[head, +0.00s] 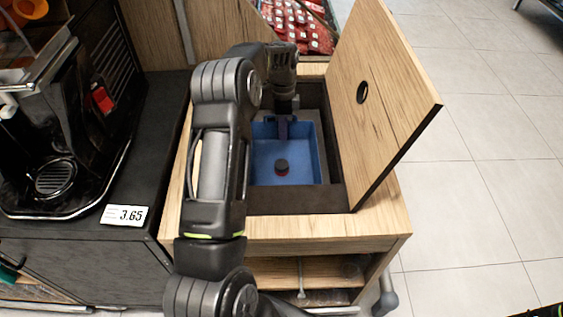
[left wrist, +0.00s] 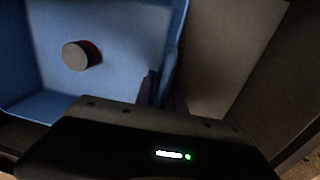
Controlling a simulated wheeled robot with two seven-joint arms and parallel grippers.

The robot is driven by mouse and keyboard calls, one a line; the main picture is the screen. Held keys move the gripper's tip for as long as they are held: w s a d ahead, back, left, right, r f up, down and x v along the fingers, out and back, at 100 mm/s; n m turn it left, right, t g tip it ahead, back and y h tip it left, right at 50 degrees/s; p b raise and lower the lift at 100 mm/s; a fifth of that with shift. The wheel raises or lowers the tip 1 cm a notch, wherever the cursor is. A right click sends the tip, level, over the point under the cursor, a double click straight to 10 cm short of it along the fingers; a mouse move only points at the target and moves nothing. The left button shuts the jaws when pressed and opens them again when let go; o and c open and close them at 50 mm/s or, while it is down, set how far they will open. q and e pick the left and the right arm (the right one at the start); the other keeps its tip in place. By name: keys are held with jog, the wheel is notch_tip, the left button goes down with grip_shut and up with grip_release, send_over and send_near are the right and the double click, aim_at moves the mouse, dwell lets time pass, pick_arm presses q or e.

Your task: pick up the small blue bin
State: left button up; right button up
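The small blue bin (head: 309,157) sits inside the dark opening of a wooden cabinet, with a small dark round object with a red band (head: 282,167) on its floor. My left gripper (head: 285,128) reaches down to the bin's far wall. In the left wrist view, the two dark fingers (left wrist: 164,95) stand on either side of the wall of the blue bin (left wrist: 125,35). A narrow gap shows between them; whether they press on the wall is unclear. The round object (left wrist: 82,55) is left of the fingers. My right gripper does not show.
The cabinet's wooden lid (head: 385,95) stands raised on the right of the opening. A black juicer machine (head: 65,130) and a price tag (head: 124,215) are on the left.

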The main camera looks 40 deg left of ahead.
pick_arm(q)
grip_shut()
dwell(0.9)
jog(key=shift+r, duration=0.15)
notch_tip(320, 180, up, 10)
jog(key=shift+f+p, duration=0.1)
jog(key=shift+p, duration=0.55)
dwell(0.5)
